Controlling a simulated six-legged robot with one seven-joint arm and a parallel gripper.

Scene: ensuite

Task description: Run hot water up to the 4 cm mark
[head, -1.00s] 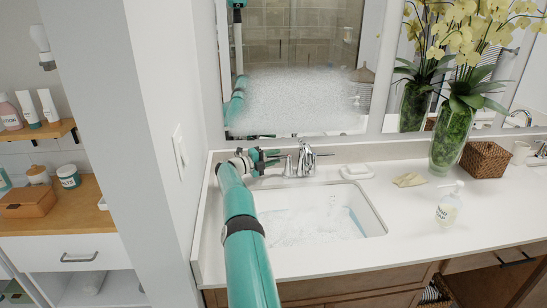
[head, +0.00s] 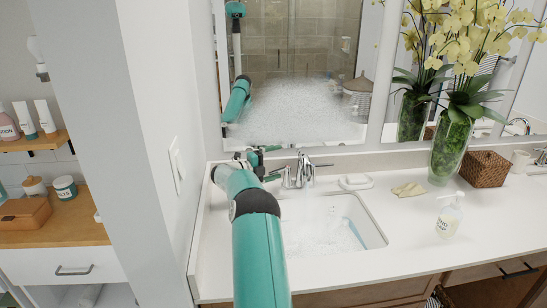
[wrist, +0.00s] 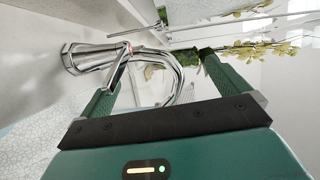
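The chrome faucet (head: 299,171) stands behind the white sink basin (head: 377,238), with a lever pointing right. The water (head: 318,228) in the basin looks rippled and pale; I cannot make out a depth mark or read its level. My gripper (head: 259,160) is just left of the faucet in the head view, partly hidden by my arm. In the wrist view my gripper (wrist: 158,73) has its two green fingers wide apart. The faucet (wrist: 122,62) shows between and beyond them; I cannot tell whether a finger touches it. Nothing is clamped between the fingers.
The mirror (head: 300,110) has a fogged patch. A wall (head: 150,120) stands close on the left.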

